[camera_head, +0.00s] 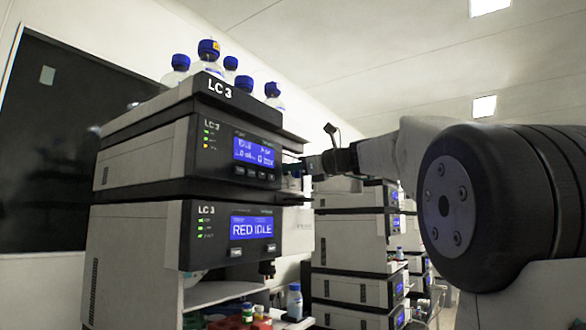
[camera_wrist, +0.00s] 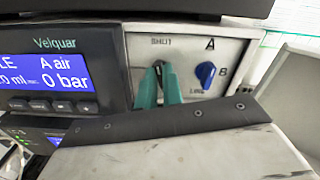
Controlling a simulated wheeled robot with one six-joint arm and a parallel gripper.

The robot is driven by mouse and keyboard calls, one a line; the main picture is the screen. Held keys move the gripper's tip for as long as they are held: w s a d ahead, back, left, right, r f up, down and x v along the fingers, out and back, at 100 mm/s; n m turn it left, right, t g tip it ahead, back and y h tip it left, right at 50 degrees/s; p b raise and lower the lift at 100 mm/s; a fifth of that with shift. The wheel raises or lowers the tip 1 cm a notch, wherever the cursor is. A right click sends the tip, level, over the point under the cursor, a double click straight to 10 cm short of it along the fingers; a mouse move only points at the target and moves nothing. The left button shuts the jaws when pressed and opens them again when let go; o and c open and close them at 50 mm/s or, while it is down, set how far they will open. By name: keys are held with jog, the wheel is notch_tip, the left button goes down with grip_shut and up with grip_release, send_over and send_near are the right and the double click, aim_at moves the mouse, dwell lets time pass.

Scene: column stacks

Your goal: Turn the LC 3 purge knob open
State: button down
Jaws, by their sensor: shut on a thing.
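The LC 3 stack (camera_head: 150,150) stands left of centre in the head view, with a blue-lit display on its upper module. In the wrist view the purge knob (camera_wrist: 158,65) is a small dark knob on a pale panel, below a "SHUT" label. My gripper (camera_wrist: 160,76) has teal fingers closed around this knob, hiding most of it. The knob's exact angle is hard to tell. In the head view my gripper (camera_head: 303,166) reaches the right side of the upper module, and the knob is hidden there.
A blue selector knob (camera_wrist: 206,74) marked A, B and LINE sits close right of my fingers. The pump display (camera_wrist: 42,72) reads 0 bar. Blue-capped bottles (camera_head: 209,54) stand on top of the stack. More stacks (camera_head: 350,255) stand behind.

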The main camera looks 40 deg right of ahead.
jog(key=n, duration=1.4)
jog(key=shift+a+f, duration=0.15)
jog(key=shift+n, duration=0.3)
jog(key=c, duration=1.5)
grip_release()
jog(key=shift+c, duration=0.2)
jog(key=shift+s, duration=0.15)
jog(key=v, duration=0.7)
jog(key=shift+s, duration=0.3)
